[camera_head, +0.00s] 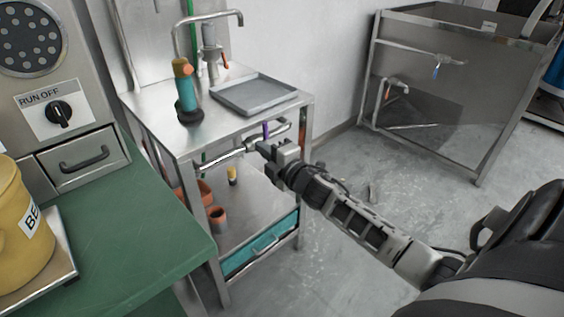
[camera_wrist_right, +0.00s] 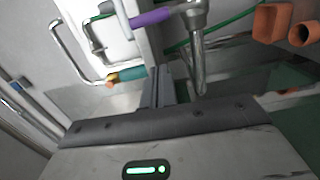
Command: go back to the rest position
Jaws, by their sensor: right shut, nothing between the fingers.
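My right gripper (camera_head: 262,147) is shut and empty. My right arm reaches in from the lower right of the head view, and the gripper is at the front of the steel stand, just below its top. In the right wrist view the closed fingers (camera_wrist_right: 164,88) point toward a grey metal pipe (camera_wrist_right: 198,45) and a purple lever (camera_wrist_right: 152,18). I cannot tell whether the fingers touch them. My left gripper and arm are not in view.
The steel stand (camera_head: 150,112) holds a grey tray (camera_head: 254,95), a teal and orange bottle (camera_head: 186,88) and a tap (camera_head: 210,45). The green table (camera_head: 130,245) with a yellow bin (camera_head: 18,225) is at left. A steel tank (camera_head: 440,95) stands behind right; floor between is open.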

